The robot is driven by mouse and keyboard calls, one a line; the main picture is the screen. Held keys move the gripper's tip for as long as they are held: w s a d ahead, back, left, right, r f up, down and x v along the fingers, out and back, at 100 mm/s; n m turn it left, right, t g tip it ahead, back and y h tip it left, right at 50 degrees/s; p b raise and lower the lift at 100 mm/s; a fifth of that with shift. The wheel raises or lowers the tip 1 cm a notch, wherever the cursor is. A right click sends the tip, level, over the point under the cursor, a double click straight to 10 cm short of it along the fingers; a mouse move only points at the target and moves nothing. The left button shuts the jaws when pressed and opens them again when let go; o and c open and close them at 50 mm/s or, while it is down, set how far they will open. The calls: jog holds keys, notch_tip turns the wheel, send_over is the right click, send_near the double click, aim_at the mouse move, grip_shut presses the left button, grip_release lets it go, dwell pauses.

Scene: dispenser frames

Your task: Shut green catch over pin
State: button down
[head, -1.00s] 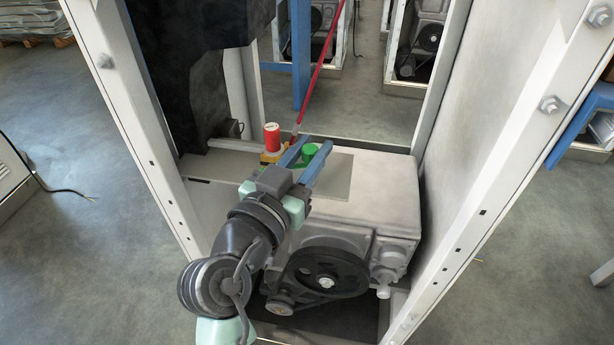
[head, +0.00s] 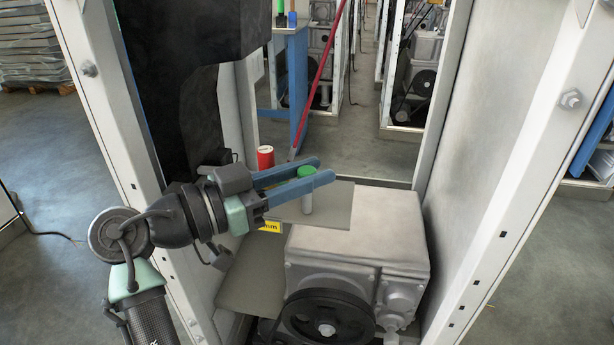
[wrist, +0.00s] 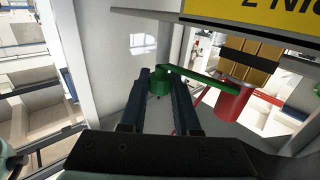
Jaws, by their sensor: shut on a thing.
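My gripper (head: 322,170), with blue fingers, reaches in from the left and is shut on the green knob. In the wrist view, the green knob (wrist: 159,84) sits at the fingertips of my gripper (wrist: 158,75). A flat green arm (wrist: 205,77) runs from it to the right, toward a red cylinder (wrist: 235,102); I cannot tell whether they touch. The red cylinder also shows in the head view (head: 265,157), behind my fingers. I cannot make out a separate pin.
A yellow label (wrist: 275,17) and brass block (wrist: 247,66) lie close on the right in the wrist view. A grey plate (head: 338,210) lies below the fingers. A grey machine housing (head: 360,245) and white frame posts (head: 520,130) bound the space; a thin red rod (head: 325,75) slants behind.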

dwell(0.4)
jog(key=c, duration=0.6)
grip_release()
jog(key=p+v, duration=0.3)
jog(key=v, duration=1)
jog(key=shift+f, duration=0.1)
